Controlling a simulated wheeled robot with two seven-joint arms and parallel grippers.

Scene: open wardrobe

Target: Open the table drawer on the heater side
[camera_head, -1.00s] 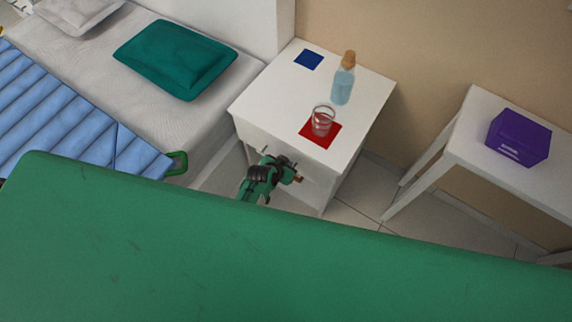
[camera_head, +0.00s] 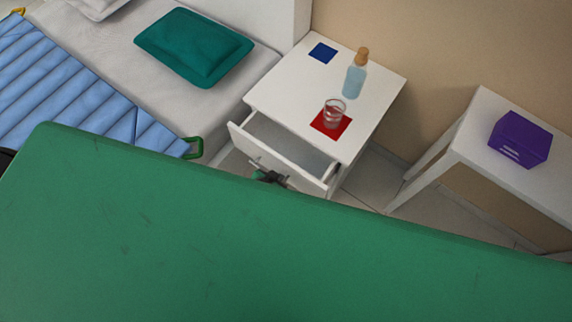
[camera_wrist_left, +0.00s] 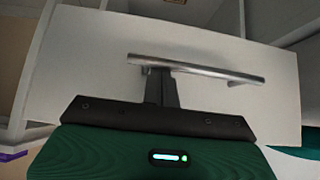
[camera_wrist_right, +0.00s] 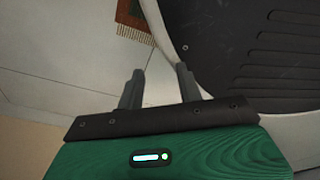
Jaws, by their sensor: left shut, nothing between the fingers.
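The white bedside table (camera_head: 285,75) stands beside the bed, and its drawer (camera_head: 290,143) is pulled partly out, with an empty-looking inside. In the left wrist view, the drawer's white front (camera_wrist_left: 90,50) carries a metal bar handle (camera_wrist_left: 205,70). My left gripper (camera_head: 268,176) is at the drawer front in the head view. In the left wrist view its fingers (camera_wrist_left: 158,80) are shut together, close to the handle's left part. My right gripper (camera_wrist_right: 160,85) is open and empty, away from the table. No heater shows.
A blue bottle with a cork (camera_head: 356,75), a glass (camera_head: 333,113) on a red square (camera_head: 331,128) and a blue square (camera_head: 322,52) are on the bedside tabletop. A purple box (camera_head: 520,138) sits on a white side table (camera_head: 485,105). The bed (camera_head: 120,75) is left.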

